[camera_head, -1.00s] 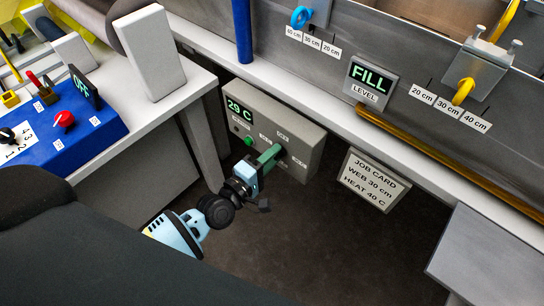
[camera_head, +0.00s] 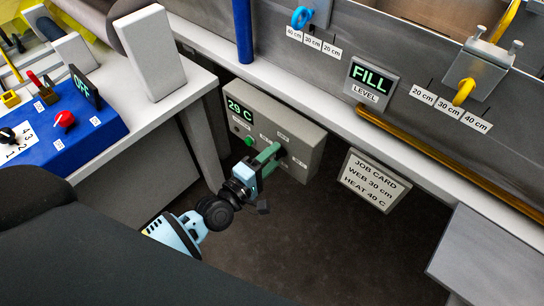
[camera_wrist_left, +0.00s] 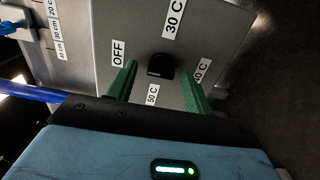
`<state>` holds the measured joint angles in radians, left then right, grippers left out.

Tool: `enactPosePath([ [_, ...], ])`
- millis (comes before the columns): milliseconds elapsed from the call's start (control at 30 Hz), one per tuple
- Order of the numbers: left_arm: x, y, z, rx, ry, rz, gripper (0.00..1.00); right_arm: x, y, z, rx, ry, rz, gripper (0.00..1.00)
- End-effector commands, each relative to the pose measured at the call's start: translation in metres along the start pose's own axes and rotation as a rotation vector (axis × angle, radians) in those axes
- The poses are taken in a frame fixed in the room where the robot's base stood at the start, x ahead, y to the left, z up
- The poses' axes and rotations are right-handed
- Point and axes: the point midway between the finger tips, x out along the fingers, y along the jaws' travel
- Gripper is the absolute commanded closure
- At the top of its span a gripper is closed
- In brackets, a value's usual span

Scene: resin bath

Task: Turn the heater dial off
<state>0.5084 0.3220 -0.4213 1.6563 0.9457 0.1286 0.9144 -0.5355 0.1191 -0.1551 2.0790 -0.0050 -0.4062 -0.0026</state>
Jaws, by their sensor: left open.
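The heater box (camera_head: 303,148) is a grey box under the bench edge, with a green 29 C readout. Its dial is a black knob (camera_wrist_left: 160,66) in the left wrist view, ringed by the labels OFF, 30 C, 40 C and 50 C. I cannot tell which label the dial points to. My left gripper (camera_head: 270,157) is at the front of the box. Its green fingers are open, one on each side of the knob in the left wrist view, with visible gaps. In the head view, the dial (camera_head: 281,152) shows dark at the fingertips. My right gripper is not in view.
A job card (camera_head: 374,181) reading WEB 30 cm, HEAT 40 C stands right of the heater box. A blue control panel (camera_head: 85,135) sits on the left bench. A grey surface (camera_head: 490,255) is at lower right. The dark floor between them is clear.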

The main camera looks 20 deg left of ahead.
Motion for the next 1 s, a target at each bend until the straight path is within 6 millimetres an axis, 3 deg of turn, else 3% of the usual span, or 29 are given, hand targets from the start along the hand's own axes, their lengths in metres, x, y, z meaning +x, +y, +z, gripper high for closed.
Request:
enactPosePath([
  [433, -0.065, -0.002, 0.0, 0.001, 0.0, -0.004, 0.49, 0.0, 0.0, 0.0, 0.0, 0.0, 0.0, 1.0],
  [600, -0.073, -0.001, 0.0, 0.0, 0.0, -0.003, 0.49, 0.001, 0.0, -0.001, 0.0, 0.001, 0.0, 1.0],
  [1000, -0.074, -0.001, 0.0, 0.0, 0.0, -0.002, 0.49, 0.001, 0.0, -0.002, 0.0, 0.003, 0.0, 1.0],
])
